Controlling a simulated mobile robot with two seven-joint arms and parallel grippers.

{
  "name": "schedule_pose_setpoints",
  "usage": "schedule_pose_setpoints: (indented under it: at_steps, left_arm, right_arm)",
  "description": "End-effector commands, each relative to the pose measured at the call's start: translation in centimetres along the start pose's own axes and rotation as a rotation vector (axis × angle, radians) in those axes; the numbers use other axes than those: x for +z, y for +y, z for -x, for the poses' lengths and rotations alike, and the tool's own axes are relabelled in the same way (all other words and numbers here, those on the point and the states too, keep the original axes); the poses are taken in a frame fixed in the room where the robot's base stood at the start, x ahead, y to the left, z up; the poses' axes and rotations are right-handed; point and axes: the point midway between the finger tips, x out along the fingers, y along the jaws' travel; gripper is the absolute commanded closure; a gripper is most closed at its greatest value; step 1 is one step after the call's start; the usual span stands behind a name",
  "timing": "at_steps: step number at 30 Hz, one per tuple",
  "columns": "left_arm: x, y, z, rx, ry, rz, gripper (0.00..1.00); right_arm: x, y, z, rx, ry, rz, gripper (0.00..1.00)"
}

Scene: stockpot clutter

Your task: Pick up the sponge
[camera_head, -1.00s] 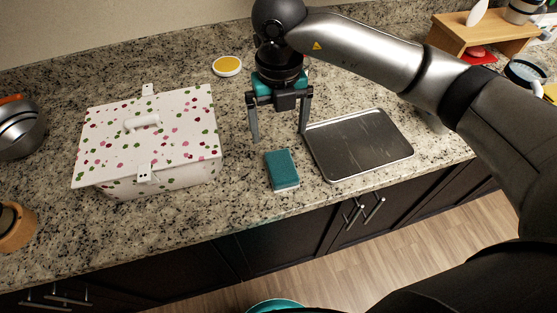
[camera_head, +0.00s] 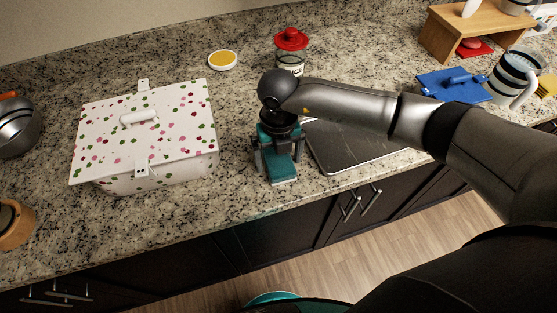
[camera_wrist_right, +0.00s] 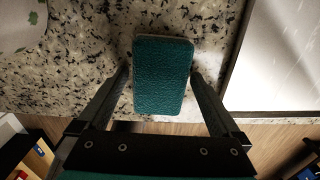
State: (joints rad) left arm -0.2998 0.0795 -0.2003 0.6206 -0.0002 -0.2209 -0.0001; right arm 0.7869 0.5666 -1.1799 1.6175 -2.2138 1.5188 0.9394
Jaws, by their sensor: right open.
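The sponge (camera_head: 281,171) is teal on top with a pale lower layer, and it lies flat on the granite counter near the front edge. In the head view my right gripper (camera_head: 277,168) is directly above it, pointing down, and hides its far part. In the right wrist view the sponge (camera_wrist_right: 163,75) shows between the two open fingers of my right gripper (camera_wrist_right: 160,80), one finger on each side. The fingers look close to its sides; I cannot tell whether they touch it. My left gripper is not in view.
A metal tray (camera_head: 340,162) lies just right of the sponge. A spotted white box (camera_head: 165,165) stands to the left. Behind are a yellow-topped dish (camera_head: 223,60) and a red-lidded jar (camera_head: 291,42). A blue object (camera_head: 455,85) and a striped mug (camera_head: 515,75) stand at the right.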

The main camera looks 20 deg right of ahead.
Motion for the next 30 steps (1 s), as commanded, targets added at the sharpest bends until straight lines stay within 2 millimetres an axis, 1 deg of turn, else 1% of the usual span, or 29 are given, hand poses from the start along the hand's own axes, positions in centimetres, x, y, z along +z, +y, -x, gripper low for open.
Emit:
schedule_pose_setpoints:
  at_steps: [5,6,26,30]
  left_arm:
    - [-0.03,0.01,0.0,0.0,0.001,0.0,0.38]
    - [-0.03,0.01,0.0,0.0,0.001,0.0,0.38]
    - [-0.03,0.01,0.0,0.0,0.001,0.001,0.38]
    - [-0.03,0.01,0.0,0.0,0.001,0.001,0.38]
  right_arm:
    - [0.01,0.02,-0.03,0.0,0.0,0.0,0.0]
    - [0.01,0.02,-0.02,0.0,0.0,0.0,0.02]
    - [0.03,0.03,0.03,0.001,-0.001,0.0,0.76]
    - [0.03,0.03,0.03,0.001,-0.001,0.0,0.77]
